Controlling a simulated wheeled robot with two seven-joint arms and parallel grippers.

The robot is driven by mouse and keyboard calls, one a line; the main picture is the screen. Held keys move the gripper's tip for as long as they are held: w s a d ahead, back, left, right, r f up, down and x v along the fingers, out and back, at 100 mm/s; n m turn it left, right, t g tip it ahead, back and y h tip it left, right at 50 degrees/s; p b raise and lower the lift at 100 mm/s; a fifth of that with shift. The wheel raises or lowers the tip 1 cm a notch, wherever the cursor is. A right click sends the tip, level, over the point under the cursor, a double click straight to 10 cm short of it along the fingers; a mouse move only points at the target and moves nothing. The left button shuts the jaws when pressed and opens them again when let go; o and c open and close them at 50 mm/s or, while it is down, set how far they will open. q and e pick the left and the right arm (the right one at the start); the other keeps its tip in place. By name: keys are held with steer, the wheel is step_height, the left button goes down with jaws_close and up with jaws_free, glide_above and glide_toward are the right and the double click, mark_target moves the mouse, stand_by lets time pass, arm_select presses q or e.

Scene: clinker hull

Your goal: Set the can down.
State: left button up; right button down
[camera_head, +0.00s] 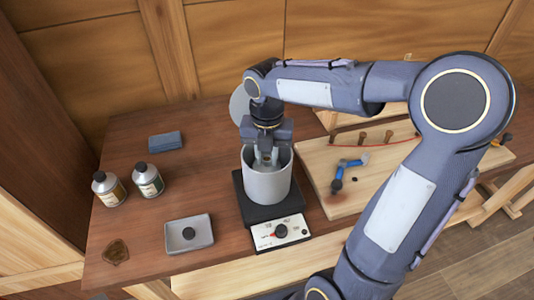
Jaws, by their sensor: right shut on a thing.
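My right gripper (266,155) points down into the mouth of a large light-grey pot (268,186), its fingers low between the walls. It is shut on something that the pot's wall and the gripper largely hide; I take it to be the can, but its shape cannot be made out. My left gripper is not in view.
Two capped containers (148,179) (108,188), a folded blue cloth (165,142) and a grey tray (171,236) with a dark round piece stand left on the wooden bench (128,142). A pale board (318,160) with a blue tool (340,177) lies right. A grey disc (239,103) stands behind the gripper.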

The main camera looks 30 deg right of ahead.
steer(key=shift+f, duration=0.1)
steer(key=c, duration=1.2)
jaws_free()
steer(key=shift+c, duration=0.2)
step_height(320, 180, up, 11)
steer(key=s+a+f+m+t+y, duration=0.1)
steer(key=s+m, duration=0.4)
steer(key=m, duration=0.5)
steer(key=s+a+f+m+t+y, duration=0.1)
steer(key=s+f+m, duration=0.4)
steer(key=m, duration=0.5)
steer(key=s+a+f+m+t+y, duration=0.1)
steer(key=s+a+f+m+t, duration=0.1)
steer(key=s+m, duration=0.5)
steer(key=m+t, duration=0.1)
steer(key=m, duration=0.2)
steer(key=shift+f+m+t+y, duration=0.3)
steer(key=shift+f+y, duration=0.1)
